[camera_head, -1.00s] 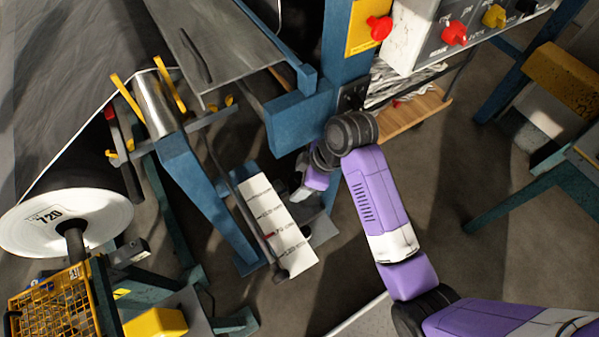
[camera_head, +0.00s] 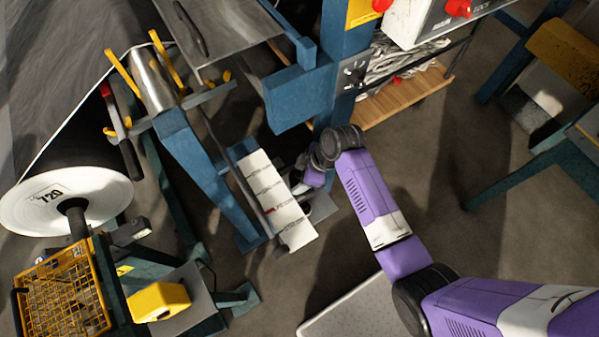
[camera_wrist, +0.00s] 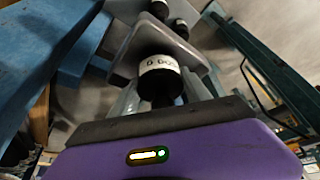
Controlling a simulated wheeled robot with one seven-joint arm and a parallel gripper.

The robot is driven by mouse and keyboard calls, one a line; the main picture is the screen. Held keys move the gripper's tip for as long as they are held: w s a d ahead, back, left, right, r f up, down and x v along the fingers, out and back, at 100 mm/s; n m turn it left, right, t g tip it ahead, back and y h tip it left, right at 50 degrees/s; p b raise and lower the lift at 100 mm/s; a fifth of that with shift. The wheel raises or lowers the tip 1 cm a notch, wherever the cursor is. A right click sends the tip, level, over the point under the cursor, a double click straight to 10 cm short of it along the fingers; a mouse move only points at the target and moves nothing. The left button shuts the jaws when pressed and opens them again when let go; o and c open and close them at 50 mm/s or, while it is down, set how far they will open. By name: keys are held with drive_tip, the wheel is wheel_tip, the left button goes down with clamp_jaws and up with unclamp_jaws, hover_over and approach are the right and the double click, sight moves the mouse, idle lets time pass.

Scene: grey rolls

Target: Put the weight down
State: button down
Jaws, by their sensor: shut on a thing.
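The weight (camera_wrist: 160,82) is a black cylinder with a white label in the wrist view. It sits between the grey fingers of my gripper (camera_wrist: 163,92), which is shut on it. A grey plate (camera_wrist: 125,66) lies just behind the weight; I cannot tell whether they touch. In the head view my gripper (camera_head: 306,178) is low beside the blue frame, right of a white printed strip. The weight cannot be made out there.
Other black weights (camera_wrist: 179,28) stand farther back in the wrist view. The blue frame (camera_head: 300,98) rises close to my arm. A wooden shelf (camera_head: 405,95) is beyond it. A large roll (camera_head: 65,200) stands at left. Open floor (camera_head: 430,200) lies to the right.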

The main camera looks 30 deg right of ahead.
drive_tip(key=shift+w, duration=0.15)
drive_tip(key=c, duration=0.8)
unclamp_jaws()
drive_tip(key=shift+f, duration=0.15)
drive_tip(key=v, duration=1.2)
drive_tip(key=shift+s, duration=0.25)
